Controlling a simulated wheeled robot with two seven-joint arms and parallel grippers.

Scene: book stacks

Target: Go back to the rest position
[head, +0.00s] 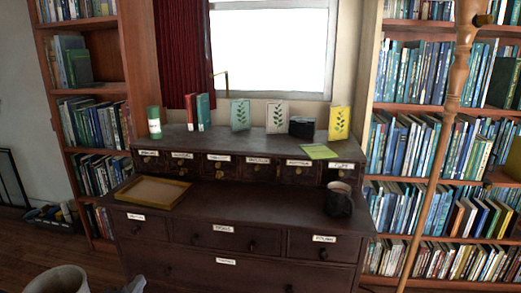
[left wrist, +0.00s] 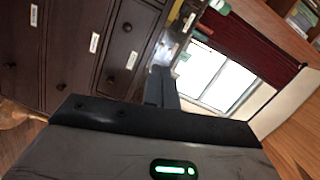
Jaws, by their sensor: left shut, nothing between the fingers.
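My left gripper (left wrist: 162,86) is in the left wrist view, its dark fingers together with nothing between them. The wrist view is tilted, with labelled drawers at left and the window at right. In the head view only a small grey part of the gripper (head: 134,285) shows at the bottom edge, in front of the dark cabinet (head: 190,262). It seems apart from the cabinet, and most of the arm is out of the picture. My right gripper is in neither view.
The cabinet's lower top holds a wooden tray (head: 152,191) at left and a dark cup (head: 339,200) at right. Its upper ledge holds a green can (head: 154,122), books, upright leaf cards and a black box (head: 302,127). Bookshelves stand on both sides. A wooden pole (head: 440,150) stands at right.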

